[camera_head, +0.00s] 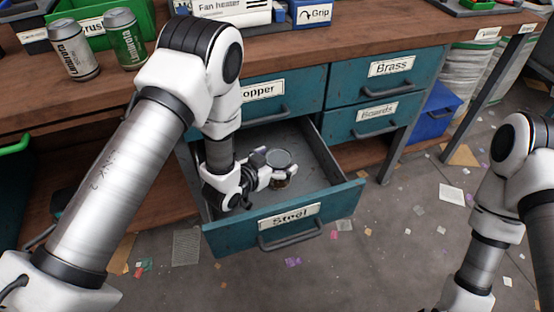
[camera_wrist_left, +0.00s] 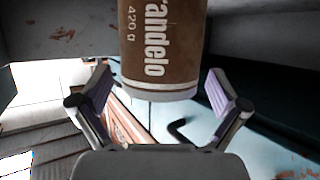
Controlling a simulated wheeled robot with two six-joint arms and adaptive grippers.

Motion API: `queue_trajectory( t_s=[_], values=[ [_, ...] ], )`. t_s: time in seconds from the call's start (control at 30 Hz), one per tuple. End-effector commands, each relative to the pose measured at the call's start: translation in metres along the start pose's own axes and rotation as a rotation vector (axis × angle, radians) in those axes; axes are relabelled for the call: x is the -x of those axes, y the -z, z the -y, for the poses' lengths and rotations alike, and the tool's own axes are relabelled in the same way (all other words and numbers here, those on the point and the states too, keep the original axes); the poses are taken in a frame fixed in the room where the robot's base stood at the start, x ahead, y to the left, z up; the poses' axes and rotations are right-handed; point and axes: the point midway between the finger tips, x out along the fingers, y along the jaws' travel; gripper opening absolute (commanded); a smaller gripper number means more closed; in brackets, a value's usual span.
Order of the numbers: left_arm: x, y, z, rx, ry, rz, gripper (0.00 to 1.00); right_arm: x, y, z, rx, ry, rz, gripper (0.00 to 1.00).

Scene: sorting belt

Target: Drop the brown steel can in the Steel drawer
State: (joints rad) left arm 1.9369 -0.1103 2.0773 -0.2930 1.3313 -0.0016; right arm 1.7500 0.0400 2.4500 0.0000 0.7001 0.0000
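In the left wrist view the brown can (camera_wrist_left: 160,45) shows white lettering and a pale rim. My left gripper (camera_head: 268,172) reaches down into the drawer beside the can. In the wrist view its two fingers (camera_wrist_left: 160,90) are spread to either side of the can, with thin gaps between pads and can. Whether the can's base touches the drawer floor is hard to tell. My right arm is at the right edge; its gripper is out of view.
Closed Copper (camera_head: 258,90), Brass (camera_head: 392,67) and Boards (camera_head: 375,118) drawers are around the Steel one. A cream can (camera_head: 75,52) and a green can (camera_head: 124,40) stand on the wooden bench (camera_head: 280,57). Scraps litter the floor.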

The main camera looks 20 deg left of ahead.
Motion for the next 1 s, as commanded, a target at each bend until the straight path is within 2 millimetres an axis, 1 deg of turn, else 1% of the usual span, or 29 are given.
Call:
queue_trajectory(
  t_s=[0.17,0.27,0.3,0.37,0.5,0.63,0.73,1.0],
  values=[
    [0.001,0.002,0.000,0.000,0.000,0.000,0.98,0.001,0.000,0.000,0.000,0.000,0.000,0.40],
    [0.005,0.013,0.000,0.000,0.000,-0.001,0.98,0.008,0.000,0.000,0.000,0.000,0.000,0.40],
    [0.009,0.015,0.000,0.001,0.001,0.001,0.98,0.011,0.000,0.000,0.000,0.000,0.000,0.40],
    [0.023,0.013,0.001,0.003,0.001,0.004,0.98,0.013,0.000,0.000,0.000,0.000,0.000,0.40],
    [0.054,0.013,0.001,0.004,0.002,0.003,0.98,0.020,0.000,0.000,0.000,0.000,0.000,0.40],
    [0.074,0.012,0.000,0.002,0.001,0.002,0.98,0.023,0.000,0.000,0.000,0.000,0.000,0.40],
    [0.080,0.012,0.000,0.001,0.001,0.001,0.98,0.023,0.000,0.000,0.000,0.000,0.000,0.40],
    [0.080,0.011,0.000,0.000,0.000,0.000,0.98,0.023,0.000,0.000,0.000,0.000,0.000,0.40]
  ],
)
